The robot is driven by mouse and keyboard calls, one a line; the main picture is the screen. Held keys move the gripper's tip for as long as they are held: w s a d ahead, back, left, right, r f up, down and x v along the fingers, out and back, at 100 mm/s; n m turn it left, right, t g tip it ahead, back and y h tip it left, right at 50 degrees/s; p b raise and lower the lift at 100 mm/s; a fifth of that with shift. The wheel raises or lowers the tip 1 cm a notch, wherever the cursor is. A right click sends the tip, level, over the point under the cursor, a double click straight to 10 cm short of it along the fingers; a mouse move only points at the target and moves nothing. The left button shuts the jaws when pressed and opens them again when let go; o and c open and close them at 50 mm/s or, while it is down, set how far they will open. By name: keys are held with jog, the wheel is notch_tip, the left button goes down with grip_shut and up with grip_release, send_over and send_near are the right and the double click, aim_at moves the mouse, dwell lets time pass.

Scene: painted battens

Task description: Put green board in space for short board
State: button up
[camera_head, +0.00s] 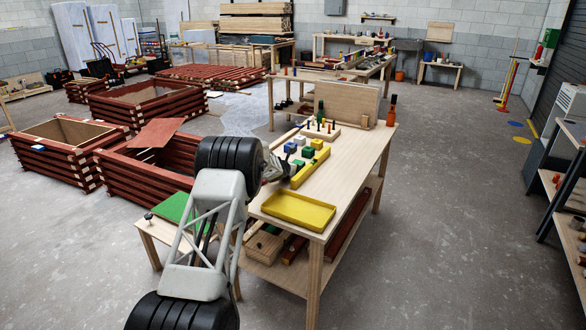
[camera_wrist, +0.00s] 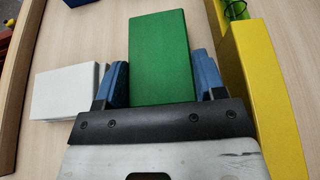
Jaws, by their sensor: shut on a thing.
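In the wrist view the green board (camera_wrist: 158,52) is a flat rectangular piece between the two blue fingers of my gripper (camera_wrist: 160,66). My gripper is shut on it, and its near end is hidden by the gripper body. A white block (camera_wrist: 66,94) lies just left of the left finger. A yellow edge piece (camera_wrist: 268,90) runs along the right side, close to the right finger. In the head view my gripper (camera_head: 277,168) is over the left side of the workbench, partly hidden by my arm. I cannot tell which spot is the space for the short board.
The workbench (camera_head: 352,158) carries a yellow tray (camera_head: 298,210) at its near end, a yellow block (camera_head: 317,144), a blue block (camera_head: 290,147), and a rack of tools behind. A dark bottle (camera_head: 391,110) stands at the right edge. The bench's right side is mostly clear.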

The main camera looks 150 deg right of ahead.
jog(key=shift+f, duration=0.1)
dwell(0.3)
jog(key=o, duration=1)
jog(key=shift+r, duration=0.2)
jog(key=shift+v, duration=6)
jog(key=shift+o, duration=0.5)
